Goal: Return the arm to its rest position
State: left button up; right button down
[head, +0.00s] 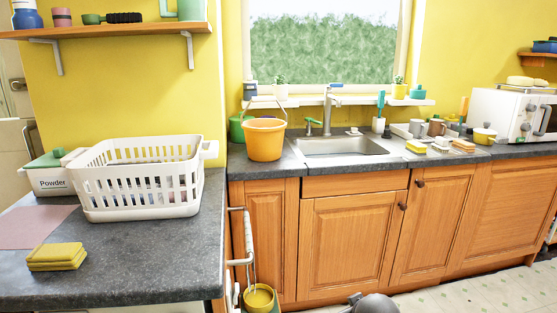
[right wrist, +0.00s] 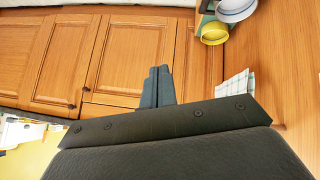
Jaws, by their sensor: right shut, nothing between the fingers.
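My right gripper (right wrist: 157,86) shows in the right wrist view. Its two dark fingers are pressed together with nothing between them. It points toward the wooden cabinet doors (right wrist: 120,60) and touches nothing that I can see. My left gripper is in neither view.
A grey counter (head: 130,262) at the left bears a white basket (head: 140,205) and yellow cloths (head: 56,257). An orange bucket (head: 265,140) stands beside the sink (head: 340,146). A rail with a hanging yellow pot (head: 259,298) juts out by the counter's end. Floor (head: 480,296) shows at the lower right.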

pick_arm(q)
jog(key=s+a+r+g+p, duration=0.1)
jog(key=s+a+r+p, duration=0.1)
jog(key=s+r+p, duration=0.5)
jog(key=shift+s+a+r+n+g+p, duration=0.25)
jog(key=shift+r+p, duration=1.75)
jog(key=shift+p, duration=1.8)
pick_arm(e)
jog(key=s+a+f+m+g+y, duration=0.1)
jog(key=s+a+f+g, duration=0.1)
jog(key=s, duration=1.4)
jog(key=s+a+f+m+g+y, duration=0.1)
jog(key=s+a+f+g, duration=0.1)
jog(key=s, duration=1.4)
jog(key=shift+s+a+f+g, duration=0.15)
jog(key=shift+s+a+g, duration=0.25)
jog(key=shift+a+g, duration=0.65)
jog(key=shift+d, duration=0.2)
